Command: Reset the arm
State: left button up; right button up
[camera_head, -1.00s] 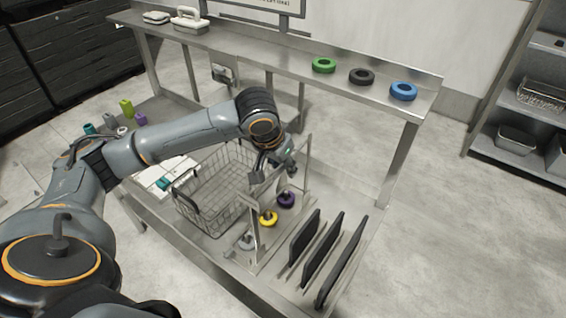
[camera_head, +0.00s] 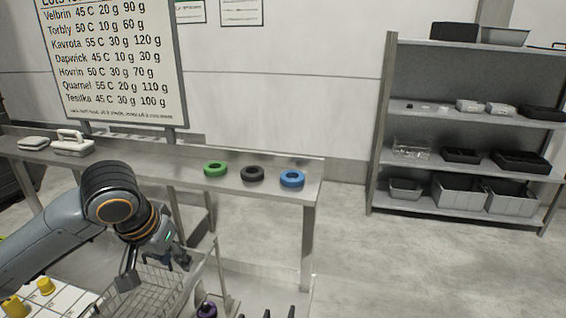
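My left arm comes in from the left. Its gripper (camera_head: 157,270) hangs pointing down above the right part of a wire basket (camera_head: 150,300), beside a thin metal frame (camera_head: 222,280). The two fingers are spread apart and I see nothing between them. My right gripper is not in view.
A steel shelf above the bench carries a green ring (camera_head: 215,169), a black ring (camera_head: 252,174) and a blue ring (camera_head: 292,178). A lot board (camera_head: 115,60) stands behind. A storage rack (camera_head: 470,130) is at right; floor between is clear.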

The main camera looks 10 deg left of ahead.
pick_arm(q)
jog(key=s+d+f+m+h, duration=0.1)
jog(key=s+d+f, duration=0.4)
jog(key=f, duration=0.4)
jog(key=s+d+f+m+h, duration=0.2)
jog(key=d+f, duration=0.5)
jog(key=f, duration=0.2)
jog(key=s+a+f+n+g+y, duration=0.1)
jog(key=s+a+f, duration=0.1)
jog(key=s+f, duration=0.35)
jog(key=s+a+f+n+y, duration=0.1)
jog(key=s+a+f+y, duration=0.15)
jog(key=s, duration=0.55)
notch_tip(320, 180, down, 29)
jog(key=s+g+b, duration=0.1)
jog(key=b, duration=0.3)
jog(key=s+a+f+g+b, duration=0.1)
jog(key=s+a+f+b, duration=0.1)
jog(key=s+f, duration=1.5)
notch_tip(320, 180, down, 4)
jog(key=shift+s+a+r+g+b, duration=0.2)
jog(key=shift+s+a+g+b, duration=0.05)
jog(key=shift+a+g+b, duration=0.1)
jog(key=shift+h, duration=0.25)
